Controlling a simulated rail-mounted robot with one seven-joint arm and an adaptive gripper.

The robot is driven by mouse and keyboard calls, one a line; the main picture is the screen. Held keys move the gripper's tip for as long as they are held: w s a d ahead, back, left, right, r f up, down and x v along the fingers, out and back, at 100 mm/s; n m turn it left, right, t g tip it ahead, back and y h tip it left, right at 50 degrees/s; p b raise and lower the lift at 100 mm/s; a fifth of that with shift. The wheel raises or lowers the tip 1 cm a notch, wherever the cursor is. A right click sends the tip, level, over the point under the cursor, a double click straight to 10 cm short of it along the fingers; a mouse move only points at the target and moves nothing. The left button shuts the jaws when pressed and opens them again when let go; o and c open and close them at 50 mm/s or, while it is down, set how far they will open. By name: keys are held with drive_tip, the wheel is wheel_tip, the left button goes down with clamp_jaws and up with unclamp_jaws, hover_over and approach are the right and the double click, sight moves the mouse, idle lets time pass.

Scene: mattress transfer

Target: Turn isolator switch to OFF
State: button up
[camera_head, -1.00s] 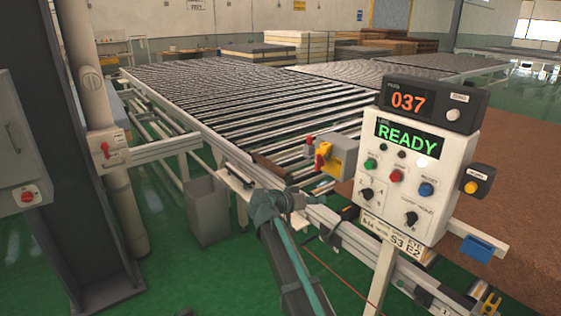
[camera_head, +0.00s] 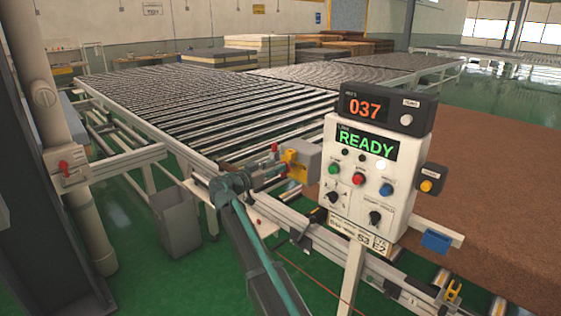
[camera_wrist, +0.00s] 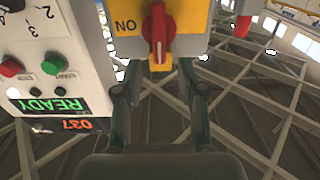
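The isolator switch, a red knob on a yellow plate (camera_head: 289,156), is on the side of a grey box (camera_head: 307,160) beside the conveyor. In the wrist view, its red knob (camera_wrist: 158,33) stands vertical in the picture, on the yellow plate (camera_wrist: 190,20). Upside-down "ON" lettering shows beside the knob. My gripper (camera_wrist: 158,75) is open, its two fingers apart just below the knob in the wrist view; nothing is between them except perhaps the knob's lower end. In the head view my gripper (camera_head: 262,176) is close to the switch, partly overlapping the conveyor edge.
A white control panel (camera_head: 353,210) reading READY, with a 037 display (camera_head: 366,108), stands just right of the switch. The roller conveyor (camera_head: 200,100) lies behind. A grey bin (camera_head: 176,222) and a pipe-mounted box with a red handle (camera_head: 68,173) are left.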

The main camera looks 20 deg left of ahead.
sight(281, 163)
drive_tip(key=shift+p+x, duration=0.4)
drive_tip(key=shift+x, duration=1.15)
clamp_jaws()
